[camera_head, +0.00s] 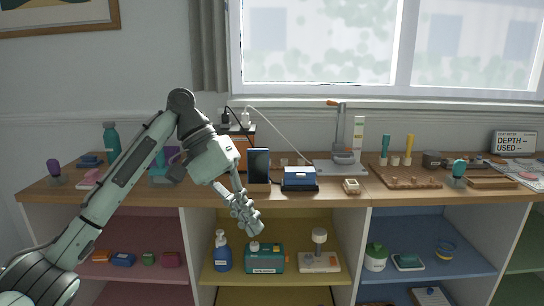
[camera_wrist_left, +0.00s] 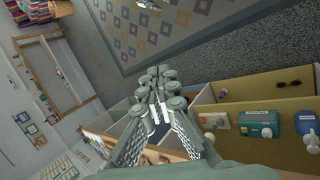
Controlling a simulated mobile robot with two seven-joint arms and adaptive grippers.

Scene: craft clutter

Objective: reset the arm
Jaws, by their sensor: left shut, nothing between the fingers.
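My left arm (camera_head: 125,170) comes in from the left and bends down in front of the workbench. My left gripper (camera_head: 252,222) points down in front of the bench's front edge, before the yellow compartment. It is shut and empty. In the left wrist view the gripper (camera_wrist_left: 164,92) shows with its fingertips together, and nothing is between them. My right gripper is in neither view.
The workbench top (camera_head: 340,193) carries a blue box (camera_head: 299,179), a dark upright phone-like panel (camera_head: 258,165), a press (camera_head: 340,150) and a wooden rack (camera_head: 405,177). Below, open shelves hold a blue bottle (camera_head: 222,254) and a teal box (camera_head: 265,259) near the gripper.

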